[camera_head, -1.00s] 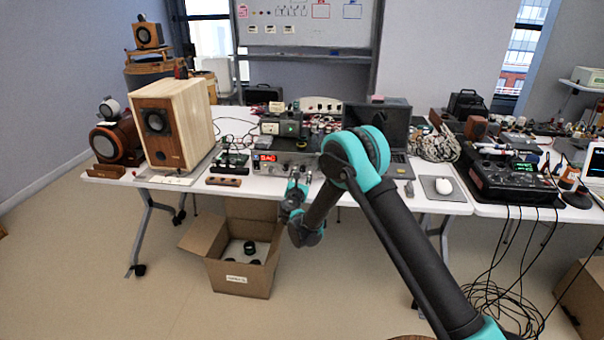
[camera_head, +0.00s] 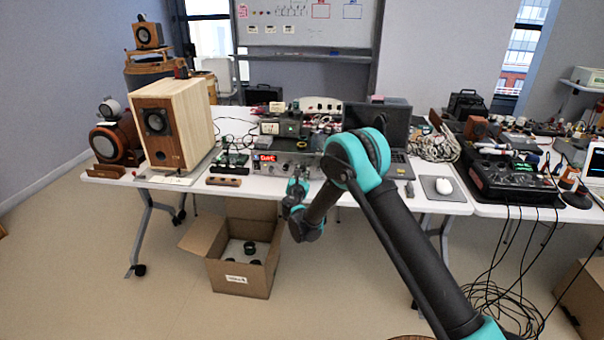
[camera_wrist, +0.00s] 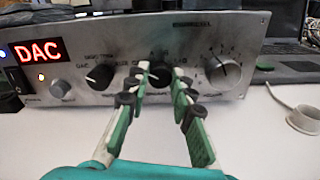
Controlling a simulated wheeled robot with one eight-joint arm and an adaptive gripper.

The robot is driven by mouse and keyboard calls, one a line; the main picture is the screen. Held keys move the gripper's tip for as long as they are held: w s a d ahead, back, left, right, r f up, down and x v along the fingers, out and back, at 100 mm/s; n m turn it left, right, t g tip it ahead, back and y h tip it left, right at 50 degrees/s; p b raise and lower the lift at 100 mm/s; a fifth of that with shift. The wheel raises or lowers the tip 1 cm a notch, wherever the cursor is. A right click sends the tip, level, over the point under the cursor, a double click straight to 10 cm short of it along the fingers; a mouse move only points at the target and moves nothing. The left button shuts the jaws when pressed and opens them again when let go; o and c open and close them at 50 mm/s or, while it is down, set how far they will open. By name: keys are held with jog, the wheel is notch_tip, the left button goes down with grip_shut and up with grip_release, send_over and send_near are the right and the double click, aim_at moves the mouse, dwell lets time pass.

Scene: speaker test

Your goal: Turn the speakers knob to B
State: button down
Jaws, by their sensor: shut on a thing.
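A silver amplifier (camera_wrist: 218,28) with a red lit "DAC" display fills the wrist view; it also stands at the table's front edge in the head view (camera_head: 270,167).
Another knob (camera_wrist: 100,76) is close to the left of my fingers, and a larger silver knob (camera_wrist: 223,72) is to the right. A laptop (camera_head: 385,120) stands to the right of the amplifier. An open cardboard box (camera_head: 240,270) is on the floor below. A wooden speaker (camera_head: 170,130) stands left.

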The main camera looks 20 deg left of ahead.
jog(key=shift+m, duration=0.5)
jog(key=m, duration=0.7)
jog(key=shift+m, duration=0.3)
jog(key=m, duration=0.3)
jog(key=shift+f, duration=0.1)
jog(key=shift+m, duration=2.1)
jog(key=shift+d, duration=0.1)
jog(key=c, duration=1.3)
grip_release()
jog(key=shift+s, duration=0.1)
